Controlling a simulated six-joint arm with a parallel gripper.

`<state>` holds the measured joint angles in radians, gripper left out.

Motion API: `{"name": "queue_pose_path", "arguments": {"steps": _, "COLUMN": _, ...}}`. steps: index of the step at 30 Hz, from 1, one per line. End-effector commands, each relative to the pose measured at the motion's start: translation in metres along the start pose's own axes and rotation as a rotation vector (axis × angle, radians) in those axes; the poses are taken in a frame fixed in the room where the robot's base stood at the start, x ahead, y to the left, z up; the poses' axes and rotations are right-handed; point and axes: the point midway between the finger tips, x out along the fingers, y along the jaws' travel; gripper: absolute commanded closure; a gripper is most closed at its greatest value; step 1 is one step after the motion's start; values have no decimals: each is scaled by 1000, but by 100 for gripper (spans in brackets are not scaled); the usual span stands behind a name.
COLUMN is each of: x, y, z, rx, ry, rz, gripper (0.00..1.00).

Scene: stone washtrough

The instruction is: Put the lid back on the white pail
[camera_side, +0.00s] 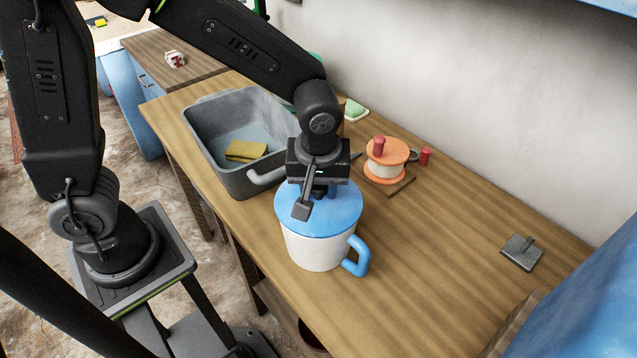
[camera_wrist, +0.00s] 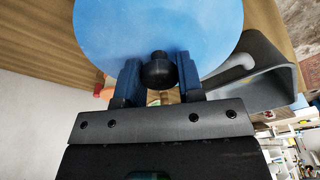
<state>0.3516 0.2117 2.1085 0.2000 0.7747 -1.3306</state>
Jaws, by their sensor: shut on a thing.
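The white pail (camera_side: 315,250) stands upright on the wooden bench, with a blue handle on its right side. The round blue lid (camera_side: 338,218) lies level over the pail's mouth and hides its rim. No clear gap shows between lid and pail, but I cannot tell if it is fully seated. My gripper (camera_side: 321,190) is above the lid, pointing down. In the wrist view, my gripper (camera_wrist: 158,72) is shut on the lid's dark knob (camera_wrist: 157,71), one finger on each side. The lid (camera_wrist: 160,28) fills the top of that view and hides the pail.
A grey stone trough (camera_side: 197,150) with a yellow sponge (camera_side: 246,150) stands close left of the pail. An orange-and-white spool (camera_side: 385,160) and red pieces are behind right. A grey flat tool (camera_side: 521,252) lies far right. The bench between is clear.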

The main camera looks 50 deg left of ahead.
Motion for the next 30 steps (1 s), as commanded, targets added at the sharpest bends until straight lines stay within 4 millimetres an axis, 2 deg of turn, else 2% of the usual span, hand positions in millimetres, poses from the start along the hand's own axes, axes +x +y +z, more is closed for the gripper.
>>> {"name": "queue_pose_path", "arguments": {"steps": 7, "x": 0, "y": 0, "z": 0, "rx": 0, "ry": 0, "rz": 0, "gripper": 89}}
{"name": "queue_pose_path", "arguments": {"steps": 8, "x": 0, "y": 0, "z": 0, "rx": 0, "ry": 0, "rz": 0, "gripper": 65}}
{"name": "queue_pose_path", "arguments": {"steps": 9, "x": 0, "y": 0, "z": 0, "rx": 0, "ry": 0, "rz": 0, "gripper": 61}}
{"name": "queue_pose_path", "arguments": {"steps": 17, "x": 0, "y": 0, "z": 0, "rx": 0, "ry": 0, "rz": 0, "gripper": 36}}
{"name": "queue_pose_path", "arguments": {"steps": 22, "x": 0, "y": 0, "z": 0, "rx": 0, "ry": 0, "rz": 0, "gripper": 35}}
{"name": "queue_pose_path", "arguments": {"steps": 30, "x": 0, "y": 0, "z": 0, "rx": 0, "ry": 0, "rz": 0, "gripper": 10}}
